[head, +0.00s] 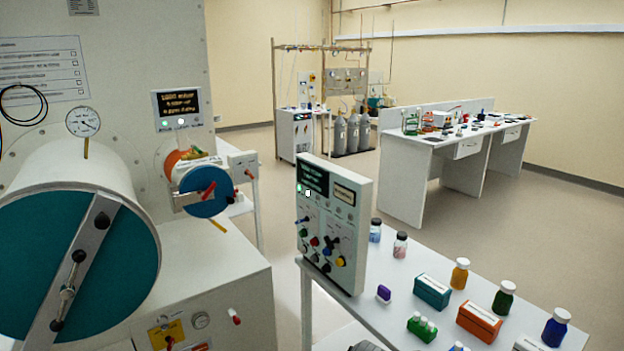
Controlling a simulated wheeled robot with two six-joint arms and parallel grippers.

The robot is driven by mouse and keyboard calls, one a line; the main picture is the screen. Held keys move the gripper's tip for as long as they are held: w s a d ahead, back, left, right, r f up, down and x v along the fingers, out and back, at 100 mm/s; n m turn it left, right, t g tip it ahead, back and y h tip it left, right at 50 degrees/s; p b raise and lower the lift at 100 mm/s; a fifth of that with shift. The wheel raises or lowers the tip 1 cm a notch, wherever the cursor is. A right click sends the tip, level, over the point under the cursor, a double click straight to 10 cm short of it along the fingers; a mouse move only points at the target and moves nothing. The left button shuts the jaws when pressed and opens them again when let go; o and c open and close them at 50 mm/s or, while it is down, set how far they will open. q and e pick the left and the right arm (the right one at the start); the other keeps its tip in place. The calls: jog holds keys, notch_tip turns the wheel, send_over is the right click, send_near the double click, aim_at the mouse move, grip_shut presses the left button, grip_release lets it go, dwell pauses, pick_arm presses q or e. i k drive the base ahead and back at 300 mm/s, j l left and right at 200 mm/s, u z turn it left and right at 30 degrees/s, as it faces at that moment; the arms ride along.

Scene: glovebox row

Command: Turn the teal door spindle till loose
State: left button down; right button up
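The large teal round door (125,265) closes the end of a white cylinder at the left of the head view. A grey bar (95,232) crosses the door at a slant. The door spindle (67,292) sits on the middle of this bar, a metal handle with black knobs at its upper and lower ends. The door lies flat against the cylinder's rim, and its lower left part is cut off by the picture edge. Neither of my grippers shows, and nothing touches the spindle.
A smaller chamber with a blue round door (205,193) and red handle is to the right. A control panel (333,225) stands on a white table (385,318) with bottles and boxes. A white cabinet (235,290) lies below the chambers. Open floor (450,225) extends behind.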

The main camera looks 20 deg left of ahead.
aim_at(68, 291)
jog(key=u, duration=2.05)
jog(key=z, duration=0.6)
jog(key=i+j+z, duration=0.1)
jog(key=j+z, duration=1.1)
jog(key=k+j, duration=0.1)
jog(key=j, duration=0.3)
jog(key=j+z, duration=0.1)
jog(key=j, duration=0.35)
jog(key=k+j, duration=0.15)
jog(key=j, duration=0.25)
jog(key=k+j+z, duration=0.1)
jog(key=j, duration=0.3)
jog(key=k+j, duration=0.15)
jog(key=j, duration=0.25)
jog(key=k+j+z, duration=0.1)
jog(key=j, duration=0.3)
